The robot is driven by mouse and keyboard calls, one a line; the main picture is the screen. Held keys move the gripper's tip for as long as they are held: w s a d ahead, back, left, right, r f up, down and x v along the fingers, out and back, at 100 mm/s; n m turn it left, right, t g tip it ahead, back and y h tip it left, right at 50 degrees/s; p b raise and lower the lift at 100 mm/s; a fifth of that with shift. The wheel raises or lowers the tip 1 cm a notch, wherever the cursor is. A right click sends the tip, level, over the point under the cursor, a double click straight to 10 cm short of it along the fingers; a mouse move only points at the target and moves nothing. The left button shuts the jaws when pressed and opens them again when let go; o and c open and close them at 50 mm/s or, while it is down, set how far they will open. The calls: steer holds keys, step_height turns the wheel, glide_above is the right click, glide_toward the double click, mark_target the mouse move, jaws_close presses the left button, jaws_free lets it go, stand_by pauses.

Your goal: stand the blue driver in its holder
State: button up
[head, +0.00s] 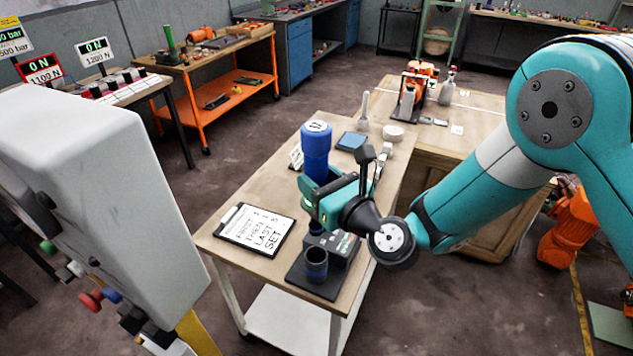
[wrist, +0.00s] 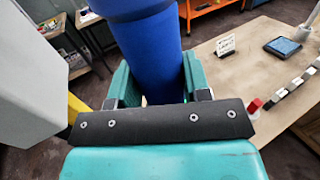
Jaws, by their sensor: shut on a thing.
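The blue driver (head: 316,150) stands upright in my gripper (head: 312,192), its round top facing up. My gripper is shut around it. In the wrist view the driver (wrist: 150,50) rises between the two teal fingers (wrist: 152,88). Below the gripper, a dark holder (head: 318,283) with a flat base and an open round cup sits at the table's near end. A second dark blue round part shows behind that cup, just under the gripper.
A clipboard (head: 254,229) with printed words lies left of the holder on the wooden table (head: 222,247). A blue tablet-like item (head: 351,141), a white disc (head: 393,133) and small items lie farther back. A large grey box (head: 90,190) stands at the left, off the table.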

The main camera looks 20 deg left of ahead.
step_height(320, 180, down, 16)
steer(key=b, duration=1.2)
steer(key=shift+f+b, duration=0.2)
steer(key=shift+b, duration=0.15)
steer(key=shift+f, duration=0.2)
steer(key=o, duration=1.1)
steer(key=shift+o, duration=0.2)
steer(key=shift+f, duration=0.15)
steer(key=shift+s, duration=0.1)
